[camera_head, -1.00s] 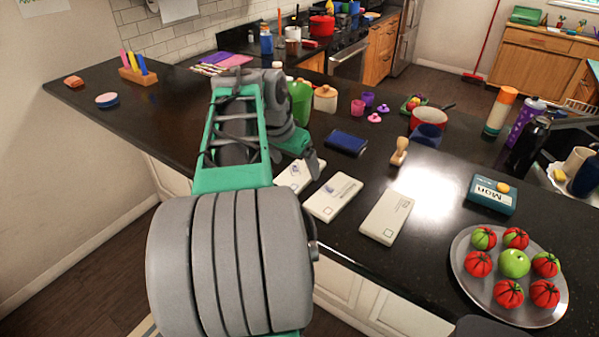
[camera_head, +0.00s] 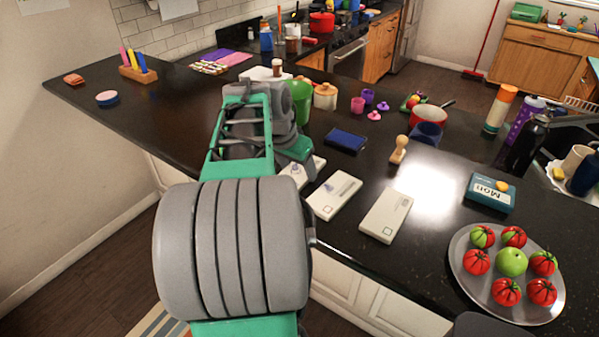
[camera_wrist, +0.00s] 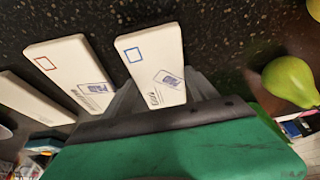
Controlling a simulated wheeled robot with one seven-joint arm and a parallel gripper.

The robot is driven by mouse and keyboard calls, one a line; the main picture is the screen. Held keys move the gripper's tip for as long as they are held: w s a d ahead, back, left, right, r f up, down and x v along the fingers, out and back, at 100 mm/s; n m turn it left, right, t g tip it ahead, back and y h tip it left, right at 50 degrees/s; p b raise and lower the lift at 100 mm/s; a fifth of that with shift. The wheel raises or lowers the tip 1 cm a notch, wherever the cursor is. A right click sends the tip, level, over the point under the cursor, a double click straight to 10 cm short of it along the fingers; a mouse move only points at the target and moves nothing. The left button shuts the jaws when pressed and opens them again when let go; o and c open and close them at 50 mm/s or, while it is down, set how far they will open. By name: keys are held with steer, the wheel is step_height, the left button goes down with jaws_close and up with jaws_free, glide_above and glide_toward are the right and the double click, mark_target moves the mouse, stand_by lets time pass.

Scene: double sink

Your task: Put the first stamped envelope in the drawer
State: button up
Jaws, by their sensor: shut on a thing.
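Three pale envelopes lie in a row on the dark counter: the leftmost (camera_head: 311,170), partly hidden by my arm, the middle one (camera_head: 335,196) and the right one (camera_head: 387,216). The middle one bears a stamp. In the wrist view my gripper (camera_wrist: 160,92) is shut on the stamped envelope with a blue square (camera_wrist: 150,58), its fingers along both sides. A stamped envelope with a red square (camera_wrist: 65,72) lies beside it, and another (camera_wrist: 30,98) is farther left. I cannot make out an open drawer.
A blue pad (camera_head: 346,140) and a wooden stamper (camera_head: 399,150) stand behind the envelopes. A tray (camera_head: 462,290) of tomatoes and a green apple is at right, near a teal box (camera_head: 490,193). The counter's left part is mostly clear.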

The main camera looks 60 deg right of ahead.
steer(key=c, duration=0.5)
steer(key=shift+r, duration=0.15)
